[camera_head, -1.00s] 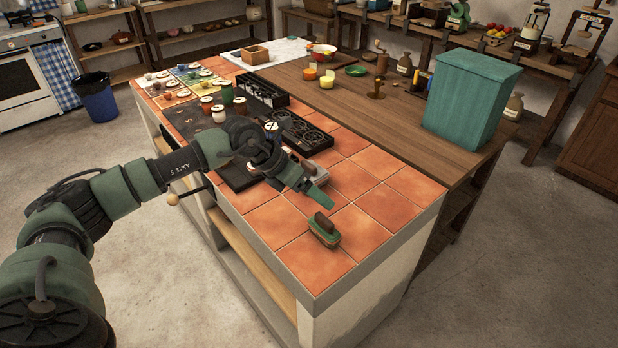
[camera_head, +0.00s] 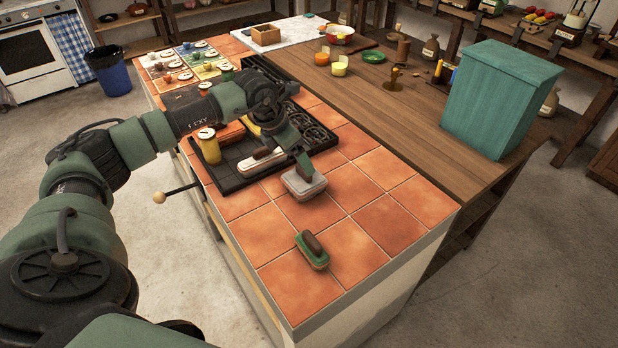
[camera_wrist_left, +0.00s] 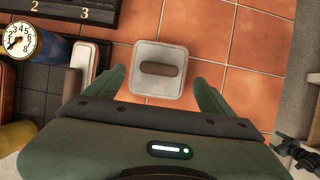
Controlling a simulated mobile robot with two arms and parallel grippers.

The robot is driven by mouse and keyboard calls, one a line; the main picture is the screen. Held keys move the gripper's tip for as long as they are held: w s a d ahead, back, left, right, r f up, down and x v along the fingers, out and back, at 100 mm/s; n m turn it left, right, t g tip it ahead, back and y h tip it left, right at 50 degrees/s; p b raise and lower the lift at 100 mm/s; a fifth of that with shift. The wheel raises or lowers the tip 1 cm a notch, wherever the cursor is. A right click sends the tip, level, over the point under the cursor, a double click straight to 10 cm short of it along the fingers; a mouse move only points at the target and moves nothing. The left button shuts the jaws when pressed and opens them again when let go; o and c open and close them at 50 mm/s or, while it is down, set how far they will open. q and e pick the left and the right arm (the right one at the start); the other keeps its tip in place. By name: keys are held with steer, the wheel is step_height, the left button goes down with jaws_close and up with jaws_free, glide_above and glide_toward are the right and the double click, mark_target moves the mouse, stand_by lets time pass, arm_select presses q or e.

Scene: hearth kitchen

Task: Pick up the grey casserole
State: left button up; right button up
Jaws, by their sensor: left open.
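The grey casserole (camera_head: 304,185) stands on the orange tiles of the counter, at the right end of a dark tray. In the left wrist view it is a pale rounded square with a brown bar handle (camera_wrist_left: 159,69) on top. My left gripper (camera_head: 304,162) is open above it and hides part of its far side. In the left wrist view the two green fingers of the left gripper (camera_wrist_left: 160,77) reach to either side of the casserole's near part. No grip shows, and I cannot tell the height gap. My right gripper is not in view.
A green block with a brown handle (camera_head: 312,249) sits nearer on the tiles. A white item with a brown handle (camera_head: 262,158) and a yellow canister (camera_head: 209,146) stand left of the casserole. A teal bin (camera_head: 497,98) stands on the wooden counter. Tiles right of the casserole are bare.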

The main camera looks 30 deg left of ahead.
mark_target(302, 170)
arm_select(q)
steer(key=x, duration=0.1)
steer(key=p+x, duration=0.1)
steer(key=shift+s+f, duration=0.1)
steer(key=shift+f, duration=0.35)
steer(key=x, duration=0.2)
steer(key=shift+f+p, duration=0.2)
steer(key=shift+p, duration=0.2)
steer(key=shift+w+f, duration=0.3)
steer(key=c, duration=1.8)
steer(key=shift+r, duration=0.1)
jaws_close()
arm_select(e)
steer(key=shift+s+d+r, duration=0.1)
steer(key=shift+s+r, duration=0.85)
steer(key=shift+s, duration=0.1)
